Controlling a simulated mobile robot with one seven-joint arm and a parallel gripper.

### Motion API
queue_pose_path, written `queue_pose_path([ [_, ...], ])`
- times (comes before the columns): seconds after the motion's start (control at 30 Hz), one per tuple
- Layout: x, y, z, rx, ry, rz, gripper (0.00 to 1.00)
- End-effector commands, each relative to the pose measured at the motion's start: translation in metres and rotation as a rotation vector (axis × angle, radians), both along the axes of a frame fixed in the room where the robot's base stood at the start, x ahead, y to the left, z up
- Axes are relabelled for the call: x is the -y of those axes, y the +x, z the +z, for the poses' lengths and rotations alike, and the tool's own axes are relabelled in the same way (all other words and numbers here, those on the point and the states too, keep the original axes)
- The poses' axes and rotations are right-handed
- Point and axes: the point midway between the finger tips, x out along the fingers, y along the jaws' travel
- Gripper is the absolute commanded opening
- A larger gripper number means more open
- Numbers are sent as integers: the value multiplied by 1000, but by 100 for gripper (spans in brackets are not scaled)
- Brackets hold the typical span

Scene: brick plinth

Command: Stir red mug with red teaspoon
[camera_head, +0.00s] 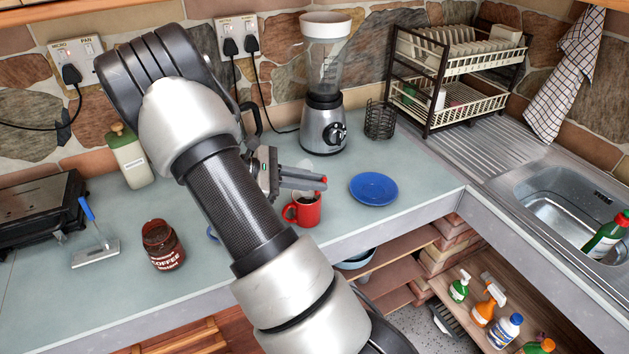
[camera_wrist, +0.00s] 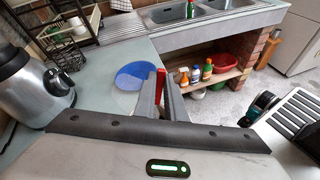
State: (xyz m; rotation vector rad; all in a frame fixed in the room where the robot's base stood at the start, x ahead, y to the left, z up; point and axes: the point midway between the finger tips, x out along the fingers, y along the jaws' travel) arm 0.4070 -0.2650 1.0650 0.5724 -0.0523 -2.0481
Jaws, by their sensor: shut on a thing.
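The red mug (camera_head: 304,211) stands upright on the counter, its handle to the left and dark contents showing at its rim. My gripper (camera_head: 316,182) is just above the mug's rim, its fingers pointing right. It is shut on the red teaspoon (camera_head: 323,180), and a short red end shows at the fingertips. In the wrist view the red teaspoon (camera_wrist: 160,77) shows as a red strip between the two fingers (camera_wrist: 161,100). The rest of the spoon is hidden, so I cannot tell whether its bowl is inside the mug.
A blue plate (camera_head: 374,189) lies right of the mug, near the counter's front edge. A blender (camera_head: 324,125) and a wire holder (camera_head: 380,120) stand behind. A coffee jar (camera_head: 163,246) and a blue-handled spatula (camera_head: 96,250) are left. A dish rack (camera_head: 455,75) stands by the sink.

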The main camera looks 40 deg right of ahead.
Motion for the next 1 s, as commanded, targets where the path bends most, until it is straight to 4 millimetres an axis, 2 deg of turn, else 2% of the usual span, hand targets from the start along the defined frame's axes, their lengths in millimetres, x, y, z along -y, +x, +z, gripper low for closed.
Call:
queue_pose_path([
  [1.0,8,-28,71,1,0,0,0],
])
